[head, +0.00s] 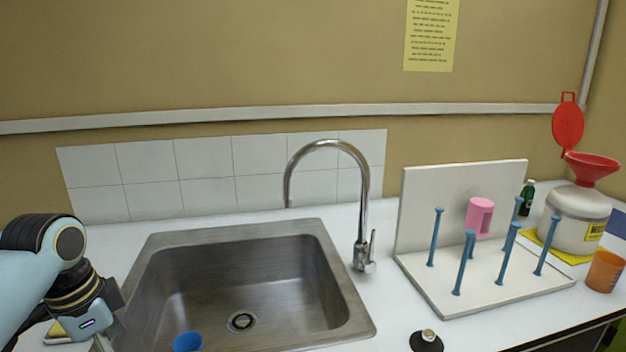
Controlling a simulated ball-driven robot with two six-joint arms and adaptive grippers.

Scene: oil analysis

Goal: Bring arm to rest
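My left arm comes in from the left edge, and my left gripper (88,324) is low in the picture beside the front left of the sink. Its fingers are mostly hidden or cut off by the bottom edge, so I cannot tell whether they are open or shut. My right arm and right gripper are not in view.
A steel sink (335,310) with a tap (362,215) fills the middle; a blue cup (187,342) shows in its front. To the right stand a white peg rack (425,215) with a pink cup (479,217), a white container (578,225) with a red funnel (592,168), and an orange cup (604,271).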

